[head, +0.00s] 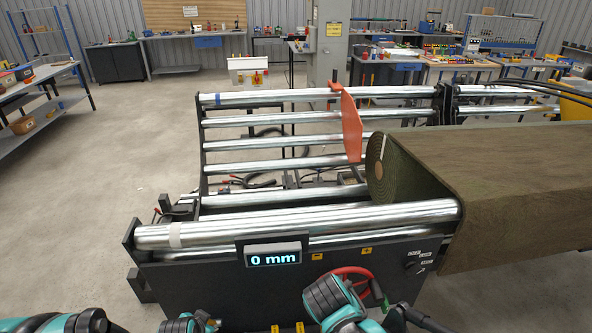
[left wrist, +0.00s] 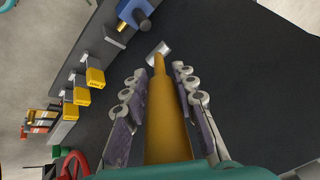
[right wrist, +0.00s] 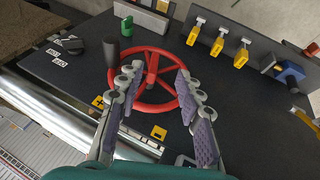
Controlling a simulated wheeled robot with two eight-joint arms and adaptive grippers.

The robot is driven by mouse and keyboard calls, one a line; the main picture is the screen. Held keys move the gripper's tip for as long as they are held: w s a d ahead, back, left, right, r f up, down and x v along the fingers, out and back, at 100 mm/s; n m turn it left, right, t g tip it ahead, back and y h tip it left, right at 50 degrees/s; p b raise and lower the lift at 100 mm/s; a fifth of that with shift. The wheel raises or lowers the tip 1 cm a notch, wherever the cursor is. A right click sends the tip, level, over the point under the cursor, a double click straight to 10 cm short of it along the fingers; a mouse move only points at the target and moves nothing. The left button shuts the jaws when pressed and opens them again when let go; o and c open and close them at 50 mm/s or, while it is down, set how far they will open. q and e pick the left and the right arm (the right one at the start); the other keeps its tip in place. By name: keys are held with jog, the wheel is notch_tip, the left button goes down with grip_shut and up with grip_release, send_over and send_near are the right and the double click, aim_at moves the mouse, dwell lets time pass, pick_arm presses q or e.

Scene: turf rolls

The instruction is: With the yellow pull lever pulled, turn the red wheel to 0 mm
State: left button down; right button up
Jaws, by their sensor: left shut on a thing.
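The display (head: 272,258) on the dark machine's front reads 0 mm. The red wheel (head: 368,277) is to its right, partly hidden by my right gripper (head: 338,298). In the right wrist view the wheel (right wrist: 152,107) shows with a black handle knob (right wrist: 112,52) on its rim. My right gripper (right wrist: 156,76) is open over the wheel, its fingers apart. In the left wrist view the yellow pull lever (left wrist: 165,120) runs between the fingers of my left gripper (left wrist: 160,72), which is shut on it. The head view cuts off most of my left arm and hides the lever.
Several small yellow-handled levers (left wrist: 94,78) and a blue valve (left wrist: 130,12) sit on the panel. Metal rollers (head: 300,222) span the machine. A turf roll (head: 385,168) lies at the right beside an orange plate (head: 351,125). Open floor lies to the left.

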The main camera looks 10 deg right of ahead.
pick_arm(q)
jog(key=shift+d, duration=0.15)
pick_arm(e)
jog(key=shift+a+f, duration=0.1)
jog(key=shift+a, duration=0.05)
dwell(1.3)
pick_arm(q)
jog(key=c, duration=1.3)
grip_release()
jog(key=shift+o, duration=0.8)
jog(key=shift+d, duration=0.2)
pick_arm(e)
jog(key=shift+d, duration=0.2)
pick_arm(q)
jog(key=shift+a, duration=0.15)
